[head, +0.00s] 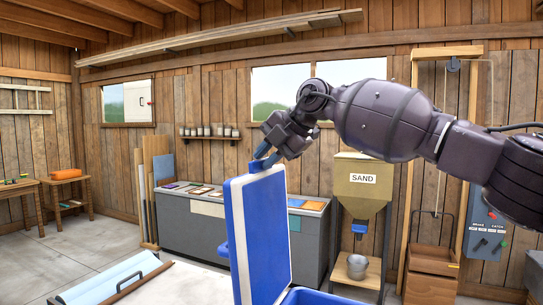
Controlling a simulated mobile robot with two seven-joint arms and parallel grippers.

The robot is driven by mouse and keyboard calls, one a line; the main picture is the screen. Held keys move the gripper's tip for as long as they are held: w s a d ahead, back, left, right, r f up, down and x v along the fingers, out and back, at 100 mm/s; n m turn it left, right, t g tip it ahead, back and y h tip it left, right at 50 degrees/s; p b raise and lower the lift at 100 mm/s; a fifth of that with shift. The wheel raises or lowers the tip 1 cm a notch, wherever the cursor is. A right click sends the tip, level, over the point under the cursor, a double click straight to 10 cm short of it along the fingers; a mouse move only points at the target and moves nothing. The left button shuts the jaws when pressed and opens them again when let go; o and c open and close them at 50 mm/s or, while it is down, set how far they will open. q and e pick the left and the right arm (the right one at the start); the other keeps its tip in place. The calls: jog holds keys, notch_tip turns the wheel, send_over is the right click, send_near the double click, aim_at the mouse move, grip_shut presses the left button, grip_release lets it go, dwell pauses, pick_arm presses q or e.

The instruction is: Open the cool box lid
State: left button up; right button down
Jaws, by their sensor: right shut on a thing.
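The cool box lid (265,235) is blue with a pale edge and stands nearly upright in the lower middle of the head view. Part of the blue cool box body (318,297) shows below it at the bottom edge; the rest is out of frame. My right gripper (265,160) is at the top edge of the lid and is shut on it there. My right arm reaches in from the right, above the box. My left gripper is not in view.
A pale work surface (185,285) with a light blue roll (110,282) lies at the lower left. A grey counter (195,225) stands behind the lid. A sand hopper (361,180) with a metal pot (357,266) below it stands to the right. Open floor shows at left.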

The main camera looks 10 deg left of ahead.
jog(key=shift+f, duration=0.4)
jog(key=c, duration=1.2)
grip_release()
jog(key=shift+o, duration=0.2)
jog(key=shift+r, duration=0.15)
jog(key=b+v, duration=0.2)
jog(key=v, duration=0.9)
jog(key=shift+a, duration=0.1)
